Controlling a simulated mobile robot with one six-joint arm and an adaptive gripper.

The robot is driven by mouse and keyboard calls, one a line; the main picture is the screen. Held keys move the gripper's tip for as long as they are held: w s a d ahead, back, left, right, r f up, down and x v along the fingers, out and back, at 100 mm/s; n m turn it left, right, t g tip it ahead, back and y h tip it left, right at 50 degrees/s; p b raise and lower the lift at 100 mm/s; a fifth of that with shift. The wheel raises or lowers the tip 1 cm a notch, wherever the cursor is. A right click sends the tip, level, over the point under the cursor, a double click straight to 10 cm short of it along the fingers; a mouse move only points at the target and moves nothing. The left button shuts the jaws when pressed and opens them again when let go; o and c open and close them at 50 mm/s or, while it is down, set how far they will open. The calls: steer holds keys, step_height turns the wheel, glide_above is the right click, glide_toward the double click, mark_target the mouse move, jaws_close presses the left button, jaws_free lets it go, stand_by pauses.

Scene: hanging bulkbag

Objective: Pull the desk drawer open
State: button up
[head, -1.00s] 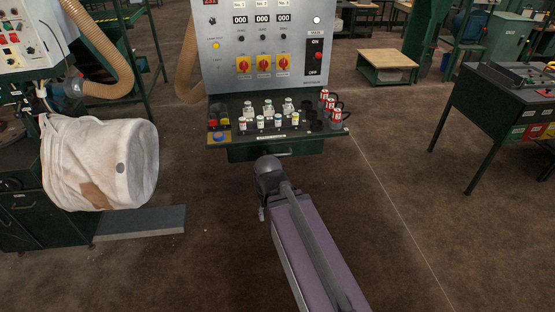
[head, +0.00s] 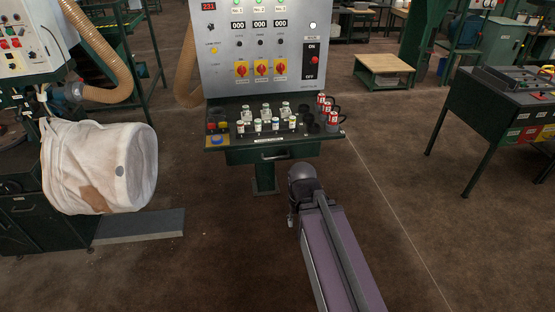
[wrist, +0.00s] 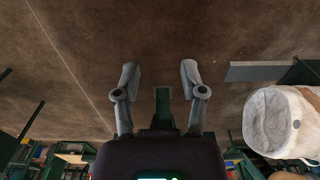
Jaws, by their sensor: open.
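The dark green desk drawer (head: 240,156) sits under the front of the control desk (head: 222,143) in the head view and looks shut. The green desk pedestal (wrist: 162,105) shows beyond, in the gap; the handle cannot be made out there.
Small jars (head: 268,124) and red-labelled mugs (head: 333,118) stand on the desk top, below a grey control panel (head: 262,50). A white bulk bag (head: 100,168) hangs at left above a grey plate (head: 140,225). A dark table (head: 510,100) stands at right. The floor between is clear.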

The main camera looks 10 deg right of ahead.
steer(key=shift+d, duration=0.15)
steer(key=m+t+y+b, duration=0.6)
steer(key=m+t+b, duration=0.85)
steer(key=b, duration=1.05)
glide_toward(277, 158)
steer(key=v, duration=0.3)
steer(key=shift+f, duration=0.2)
steer(key=b+x, duration=0.2)
steer(key=x, duration=1.1)
steer(key=shift+w+b, duration=0.35)
